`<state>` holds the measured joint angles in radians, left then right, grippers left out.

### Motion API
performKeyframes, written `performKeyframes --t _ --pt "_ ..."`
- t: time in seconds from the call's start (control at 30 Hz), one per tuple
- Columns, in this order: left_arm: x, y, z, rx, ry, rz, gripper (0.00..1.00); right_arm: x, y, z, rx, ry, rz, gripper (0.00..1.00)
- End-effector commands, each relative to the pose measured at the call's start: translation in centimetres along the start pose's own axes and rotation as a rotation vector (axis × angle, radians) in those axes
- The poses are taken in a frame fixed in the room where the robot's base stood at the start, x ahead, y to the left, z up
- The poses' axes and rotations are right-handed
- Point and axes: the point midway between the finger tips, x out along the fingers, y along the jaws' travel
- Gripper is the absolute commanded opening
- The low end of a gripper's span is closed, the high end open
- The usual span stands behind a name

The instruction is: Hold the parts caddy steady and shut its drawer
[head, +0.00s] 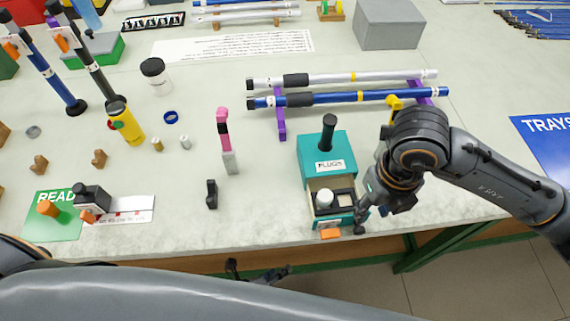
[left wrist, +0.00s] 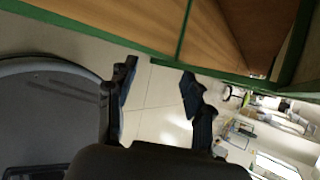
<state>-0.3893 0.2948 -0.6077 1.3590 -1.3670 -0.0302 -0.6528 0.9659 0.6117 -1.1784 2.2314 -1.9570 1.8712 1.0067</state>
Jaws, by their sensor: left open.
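The parts caddy (head: 314,148) is a teal box with a black knob on top and a "PLUGS" label, standing near the table's front edge. Its drawer (head: 346,219) is pulled out toward me and shows a white round piece and black compartments. My right gripper (head: 362,212) is at the drawer's right front corner; whether it touches is unclear, and its finger opening is hidden by its own bulk. My left gripper (head: 258,271) is below the front table edge, away from the caddy. It is open and empty in the left wrist view (left wrist: 160,88).
A blue rod (head: 350,97) and a silver rod rest on purple supports behind the caddy. A black clip-like part (head: 211,194) and a pink-topped stand (head: 226,150) are left of it. The left wrist view shows the table's green frame (left wrist: 100,37).

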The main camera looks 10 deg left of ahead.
Motion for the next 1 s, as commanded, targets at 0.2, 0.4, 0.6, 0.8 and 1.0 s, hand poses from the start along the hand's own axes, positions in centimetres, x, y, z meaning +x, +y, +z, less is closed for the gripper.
performKeyframes --t 0.2,0.4,0.6,0.8,1.0 --pt "-3.1 -10.2 -2.8 0.650 0.023 -0.252 0.52 0.0 0.0 0.0 0.000 0.000 0.000 0.38" --pt "-8.0 -17.7 -2.3 1.128 -0.091 -0.429 0.52 0.0 0.0 0.0 0.000 0.000 0.000 0.38" --pt "-12.7 -22.3 4.0 1.237 -0.256 -0.476 0.52 0.0 0.0 0.0 0.000 0.000 0.000 0.38" --pt "-14.1 -25.1 11.2 1.237 -0.419 -0.466 0.52 0.0 0.0 0.0 0.000 0.000 0.000 0.38" --pt "-12.8 -25.4 18.8 1.126 -0.553 -0.404 0.52 0.0 0.0 0.0 0.000 0.000 0.000 0.38"
